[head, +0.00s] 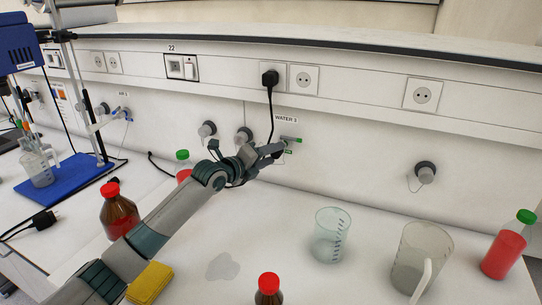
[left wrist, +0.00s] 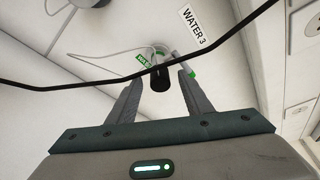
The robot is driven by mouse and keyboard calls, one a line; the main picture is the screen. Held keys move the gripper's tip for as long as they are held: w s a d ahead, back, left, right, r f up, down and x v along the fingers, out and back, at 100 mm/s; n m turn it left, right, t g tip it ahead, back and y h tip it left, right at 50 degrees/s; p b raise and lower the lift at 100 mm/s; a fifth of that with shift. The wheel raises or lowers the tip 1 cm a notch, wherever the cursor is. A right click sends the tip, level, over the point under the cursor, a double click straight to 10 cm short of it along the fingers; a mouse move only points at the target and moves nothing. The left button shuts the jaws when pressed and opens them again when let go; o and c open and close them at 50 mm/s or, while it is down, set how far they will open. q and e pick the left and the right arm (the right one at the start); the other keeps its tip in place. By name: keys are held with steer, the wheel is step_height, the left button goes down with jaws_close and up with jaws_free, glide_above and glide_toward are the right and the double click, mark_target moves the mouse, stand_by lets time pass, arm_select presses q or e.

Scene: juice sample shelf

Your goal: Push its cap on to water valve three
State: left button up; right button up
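The WATER 3 label (head: 286,119) is on the wall, with the grey valve with green marks (head: 291,140) just below it. In the left wrist view the valve's green tag (left wrist: 145,60) shows with a short black cylinder (left wrist: 160,78) in front. I cannot tell whether this cylinder is the cap or the outlet. My left gripper (head: 279,150) is at the valve. In the left wrist view its fingers (left wrist: 162,80) are apart, on either side of the black cylinder, with gaps visible. A thin pale tether loops beside the valve. My right gripper is not in view.
A black cable hangs from the plug (head: 270,78) and crosses close before the valve. Capped wall fittings (head: 243,135) are to the left, and another (head: 426,172) is to the right. A beaker (head: 331,236), a jug (head: 420,258) and red-capped bottles (head: 117,212) stand on the bench below.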

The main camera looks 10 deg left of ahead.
arm_select(q)
steer(key=shift+s, duration=0.1)
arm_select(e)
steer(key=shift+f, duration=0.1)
arm_select(q)
steer(key=b+v, duration=0.4)
steer(key=v, duration=1.3)
steer(key=shift+b, duration=0.4)
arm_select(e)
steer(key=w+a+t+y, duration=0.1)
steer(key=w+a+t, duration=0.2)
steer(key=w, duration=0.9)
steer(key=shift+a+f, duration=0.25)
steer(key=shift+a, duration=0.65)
arm_select(q)
steer(key=shift+s, duration=0.2)
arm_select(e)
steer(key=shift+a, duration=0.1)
